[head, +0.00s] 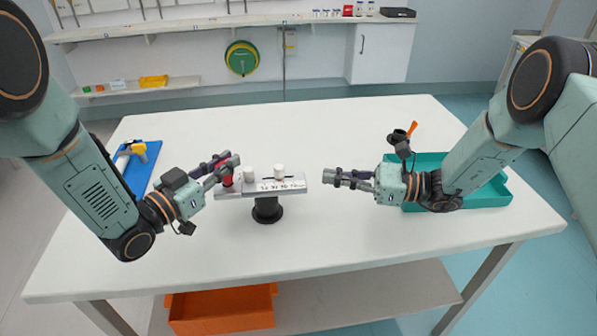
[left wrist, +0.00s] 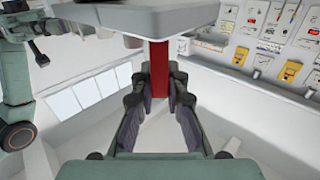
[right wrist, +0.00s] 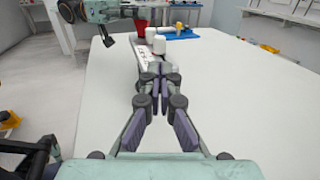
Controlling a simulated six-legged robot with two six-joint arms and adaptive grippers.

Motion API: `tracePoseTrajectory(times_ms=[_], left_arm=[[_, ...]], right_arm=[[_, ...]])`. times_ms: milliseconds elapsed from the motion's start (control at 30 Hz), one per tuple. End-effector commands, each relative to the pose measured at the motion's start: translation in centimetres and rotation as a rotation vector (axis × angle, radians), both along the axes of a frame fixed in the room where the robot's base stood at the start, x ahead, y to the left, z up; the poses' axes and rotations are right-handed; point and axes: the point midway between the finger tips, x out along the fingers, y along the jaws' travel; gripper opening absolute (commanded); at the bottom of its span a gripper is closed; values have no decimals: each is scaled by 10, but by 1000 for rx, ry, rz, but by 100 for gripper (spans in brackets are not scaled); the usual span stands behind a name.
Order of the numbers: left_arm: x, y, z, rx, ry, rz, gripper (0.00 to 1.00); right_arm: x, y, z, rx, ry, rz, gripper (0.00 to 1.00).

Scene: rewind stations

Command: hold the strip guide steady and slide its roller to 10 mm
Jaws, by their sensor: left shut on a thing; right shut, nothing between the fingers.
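The strip guide (head: 290,186) is a grey bar with a printed scale on its front, on a dark round stand (head: 267,210) on the white table. Two white rollers stand on it: one at the left (head: 248,174) and one further right (head: 279,172). A red handle (head: 227,178) is at the bar's left end. My left gripper (head: 230,170) is shut on the red handle, which also shows between its fingers in the left wrist view (left wrist: 159,68). My right gripper (head: 328,177) is shut and empty, just right of the bar's right end. The bar shows ahead of it in the right wrist view (right wrist: 150,62).
A teal tray (head: 490,196) sits at the table's right, behind my right arm. A blue board (head: 142,165) with a yellow and white item lies at the left. An orange bin (head: 222,310) is on the lower shelf. The table's middle back is clear.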

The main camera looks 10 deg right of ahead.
Motion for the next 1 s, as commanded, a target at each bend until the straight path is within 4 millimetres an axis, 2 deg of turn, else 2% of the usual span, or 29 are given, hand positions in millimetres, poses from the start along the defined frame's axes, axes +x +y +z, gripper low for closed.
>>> tracePoseTrajectory(times_ms=[200, 400, 567, 1000], left_arm=[[0, 0, 0, 0, 0, 1, 0], [0, 0, 0, 0, 0, 0, 0], [0, 0, 0, 0, 0, 0, 0], [0, 0, 0, 0, 0, 0, 0]], right_arm=[[13, 40, -1, -2, 0, 4, 0], [22, 65, 0, -2, 0, 1, 0], [26, 73, 0, -1, -1, 0, 0], [27, 78, 0, -1, -1, 0, 0]])
